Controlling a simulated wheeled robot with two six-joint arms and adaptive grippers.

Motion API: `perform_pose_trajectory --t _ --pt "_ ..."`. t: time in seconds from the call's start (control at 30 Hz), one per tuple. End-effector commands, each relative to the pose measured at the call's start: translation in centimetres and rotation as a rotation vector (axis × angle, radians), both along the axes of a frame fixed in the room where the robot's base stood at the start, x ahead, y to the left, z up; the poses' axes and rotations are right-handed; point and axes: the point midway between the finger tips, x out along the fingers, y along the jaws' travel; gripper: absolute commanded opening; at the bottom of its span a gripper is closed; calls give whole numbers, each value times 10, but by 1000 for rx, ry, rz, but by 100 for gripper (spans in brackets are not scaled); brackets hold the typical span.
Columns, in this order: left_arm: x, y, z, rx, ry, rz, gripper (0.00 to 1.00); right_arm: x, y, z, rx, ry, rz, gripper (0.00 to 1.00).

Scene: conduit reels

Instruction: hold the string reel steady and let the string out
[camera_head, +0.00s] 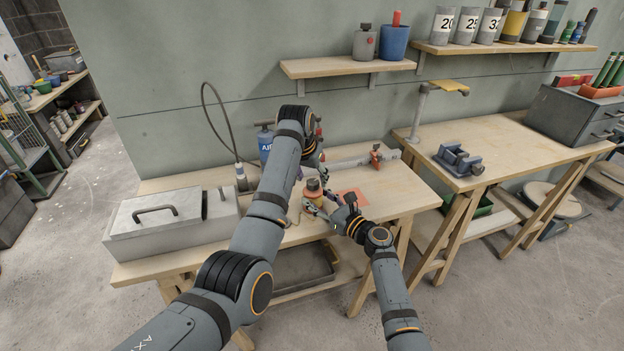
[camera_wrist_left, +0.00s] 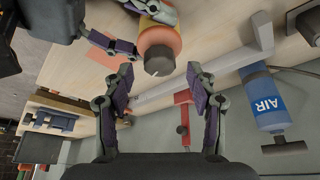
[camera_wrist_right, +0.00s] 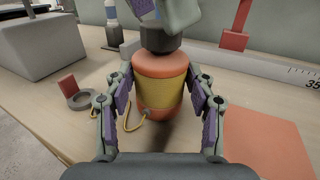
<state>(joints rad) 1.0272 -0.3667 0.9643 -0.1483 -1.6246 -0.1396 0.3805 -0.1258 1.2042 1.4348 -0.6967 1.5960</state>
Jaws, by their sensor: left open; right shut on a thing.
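The string reel (camera_head: 313,197) is an orange drum wound with yellow string, with a dark knob on top. It stands upright on the workbench. In the right wrist view the reel (camera_wrist_right: 160,82) sits between the fingers of my right gripper (camera_wrist_right: 160,110), which is shut on its sides. A short loop of yellow string (camera_wrist_right: 128,122) hangs out low on the reel's left side. My left gripper (camera_wrist_left: 160,78) is open and empty above the reel. In the left wrist view the reel's knob (camera_wrist_left: 159,62) lies beyond its fingertips, apparently untouched.
An orange mat (camera_wrist_right: 262,148) lies right of the reel. A long rule with a red stop (camera_head: 376,156) runs behind it. A blue air canister (camera_head: 265,142) stands at the back, a grey toolbox (camera_head: 155,225) at the left. A red block and grey ring (camera_wrist_right: 79,100) lie nearby.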

Motion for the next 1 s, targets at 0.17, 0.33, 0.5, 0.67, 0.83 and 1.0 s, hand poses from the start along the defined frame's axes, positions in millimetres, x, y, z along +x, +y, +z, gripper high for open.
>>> perform_pose_trajectory --t 0.17,0.33,0.5,0.67,0.83,1.0 --pt "-15 6 41 -2 -4 1 58 0 0 0 -1 1 0 17" --pt "-29 11 76 -2 -4 -1 58 0 0 -1 -1 1 0 17" --pt "-36 14 94 -1 -2 -1 58 0 0 -1 -1 1 0 17" --pt "-38 15 97 -1 0 -1 58 0 0 0 -1 1 0 17" --pt "-38 15 97 -1 0 -1 58 0 0 0 0 0 0 17" --pt "-28 21 94 28 16 -178 58 0 0 0 0 0 0 17"
